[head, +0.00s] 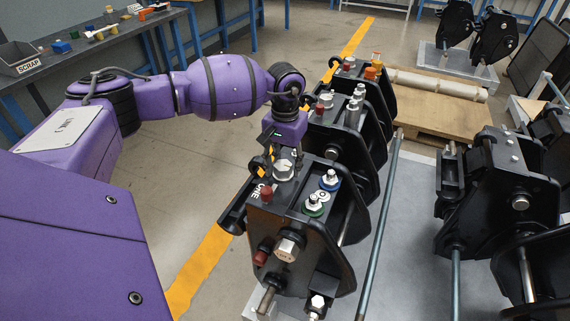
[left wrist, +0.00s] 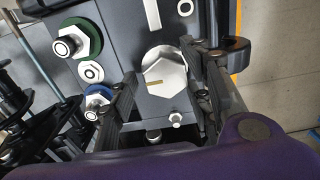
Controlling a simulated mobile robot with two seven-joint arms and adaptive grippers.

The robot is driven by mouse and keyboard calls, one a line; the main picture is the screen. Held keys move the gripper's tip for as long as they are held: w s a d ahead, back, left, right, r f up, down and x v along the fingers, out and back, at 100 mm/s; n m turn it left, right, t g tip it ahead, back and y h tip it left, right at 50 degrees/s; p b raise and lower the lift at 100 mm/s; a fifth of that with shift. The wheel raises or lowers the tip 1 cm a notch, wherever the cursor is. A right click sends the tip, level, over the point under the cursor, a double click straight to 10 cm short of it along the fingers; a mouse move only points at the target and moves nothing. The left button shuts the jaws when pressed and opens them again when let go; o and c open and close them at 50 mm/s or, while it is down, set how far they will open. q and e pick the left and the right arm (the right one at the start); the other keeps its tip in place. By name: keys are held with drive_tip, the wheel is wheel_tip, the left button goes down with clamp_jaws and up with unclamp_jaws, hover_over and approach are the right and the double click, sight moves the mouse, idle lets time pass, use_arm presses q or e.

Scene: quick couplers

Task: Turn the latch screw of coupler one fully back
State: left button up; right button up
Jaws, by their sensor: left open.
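Coupler one (head: 310,240) is the nearest black coupler in the head view, labelled ONE on its top. A large silver hex screw head (head: 284,171) sits on that top. In the left wrist view the hex head (left wrist: 165,72) carries a gold line mark, pointing left. My left gripper (head: 286,158) points down over it. Its open fingers (left wrist: 162,98) stand on either side of the hex head, and I cannot tell whether they touch it. Another silver hex head (head: 287,248) is on the coupler's front face. My right gripper is not in view.
Close by on coupler one are a green-ringed fitting (head: 314,205), a blue-ringed fitting (head: 330,179) and a red cap (head: 266,194). More couplers stand behind (head: 345,130) and at right (head: 500,190). A workbench with a scrap bin (head: 22,60) is at far left.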

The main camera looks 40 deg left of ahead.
use_arm(q)
drive_tip(key=shift+f, duration=0.15)
drive_tip(key=c, duration=1)
drive_tip(key=shift+c, duration=0.2)
drive_tip(key=shift+d+n, duration=0.1)
drive_tip(key=shift+n, duration=0.2)
